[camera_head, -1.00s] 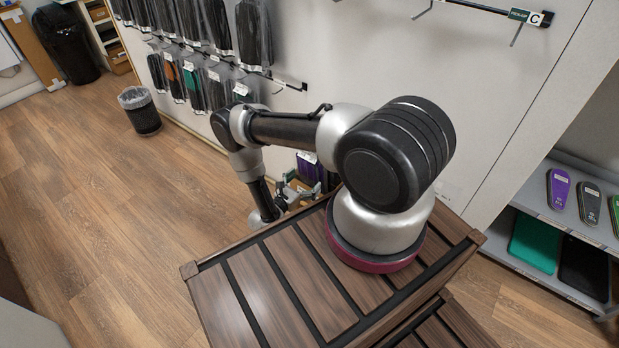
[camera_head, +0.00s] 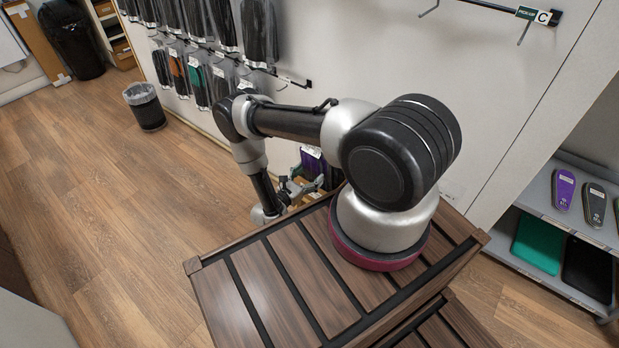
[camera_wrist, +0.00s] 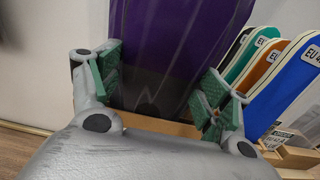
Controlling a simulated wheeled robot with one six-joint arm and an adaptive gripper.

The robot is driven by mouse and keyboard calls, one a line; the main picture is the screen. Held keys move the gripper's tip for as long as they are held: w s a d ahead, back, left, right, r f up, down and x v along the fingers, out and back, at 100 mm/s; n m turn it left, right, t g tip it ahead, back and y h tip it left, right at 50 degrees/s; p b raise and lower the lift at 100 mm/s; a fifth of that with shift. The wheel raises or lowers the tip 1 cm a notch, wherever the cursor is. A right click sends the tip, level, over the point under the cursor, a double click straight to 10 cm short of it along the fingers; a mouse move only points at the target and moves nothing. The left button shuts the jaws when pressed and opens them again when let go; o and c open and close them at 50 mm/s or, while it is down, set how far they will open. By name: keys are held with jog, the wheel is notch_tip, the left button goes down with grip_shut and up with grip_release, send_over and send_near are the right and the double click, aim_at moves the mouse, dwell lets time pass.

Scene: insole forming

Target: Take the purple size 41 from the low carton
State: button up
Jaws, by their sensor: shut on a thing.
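A purple insole (camera_wrist: 178,45) with a dark grey lower part stands upright in the wrist view. My gripper (camera_wrist: 160,88) is shut on it, with a green-padded finger at each side edge. Its upper end runs out of the picture, and its size mark is not visible.
Teal, orange (camera_wrist: 262,68) and blue (camera_wrist: 290,78) insoles with EU labels stand close on the right in the wrist view. Packs hang on the wall (camera_head: 200,80) above my arm. A waste bin (camera_head: 146,106) stands left; the floor between is clear. A shelf (camera_head: 560,215) is at right.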

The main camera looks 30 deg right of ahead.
notch_tip(320, 180, up, 11)
jog(key=v, duration=1.8)
jog(key=shift+f, duration=0.2)
